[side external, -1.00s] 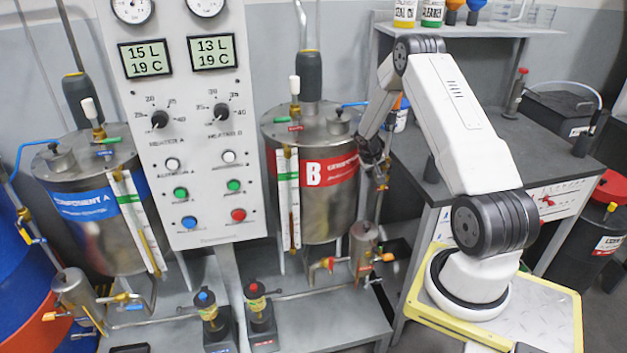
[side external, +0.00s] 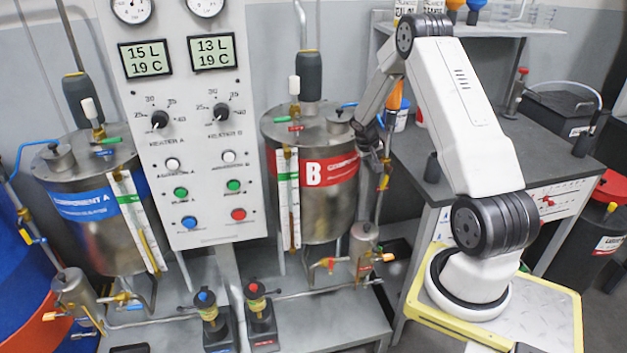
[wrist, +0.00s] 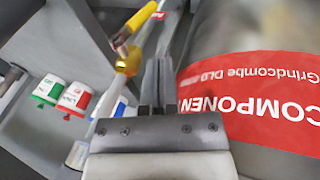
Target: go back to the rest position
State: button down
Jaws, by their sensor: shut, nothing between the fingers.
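My gripper (wrist: 158,84) is shut and empty. In the wrist view its two fingers lie together, beside the red "COMPONENT" band (wrist: 258,95) of a steel tank. In the side external view my gripper (side external: 369,139) is small and dark, just right of tank B (side external: 313,200). Its fingertips are hard to make out there. My arm is bent, with its elbow raised above the dark bench.
A pipe with a yellow-handled valve (wrist: 128,58) runs close by my gripper in the wrist view. The control panel (side external: 195,110) and tank A (side external: 92,205) stand left. The workbench (side external: 495,165) and its shelf (side external: 470,29) stand behind my arm.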

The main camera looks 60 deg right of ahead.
jog(key=w+a+r+n+t+y, duration=0.15)
jog(key=a+r, duration=0.25)
jog(key=a, duration=0.7)
jog(key=w+a+r+n+t+y, duration=0.1)
jog(key=w+a+r+n, duration=0.2)
jog(key=a, duration=0.9)
jog(key=s+a+r+n+y, duration=0.1)
jog(key=s+a, duration=0.2)
jog(key=a, duration=0.3)
jog(key=s+a+r+n+t, duration=0.1)
jog(key=s+a+r+n, duration=0.15)
jog(key=a, duration=0.35)
jog(key=s+a+n+y, duration=0.1)
jog(key=s+a, duration=0.3)
jog(key=a, duration=0.2)
jog(key=w+d+f+m+h, duration=0.1)
jog(key=w+d+m, duration=0.15)
jog(key=d, duration=0.65)
jog(key=w+d+f+m+h, duration=0.1)
jog(key=w+d, duration=0.3)
jog(key=d, duration=0.5)
jog(key=s+d+f+g, duration=0.1)
jog(key=s+d+f, duration=0.1)
jog(key=d, duration=0.7)
jog(key=s+d+f+m+g+h, duration=0.1)
jog(key=d+f, duration=0.2)
jog(key=d, duration=0.6)
jog(key=shift+s+d, duration=0.2)
jog(key=shift+s, duration=0.15)
jog(key=shift+m+g+h, duration=0.25)
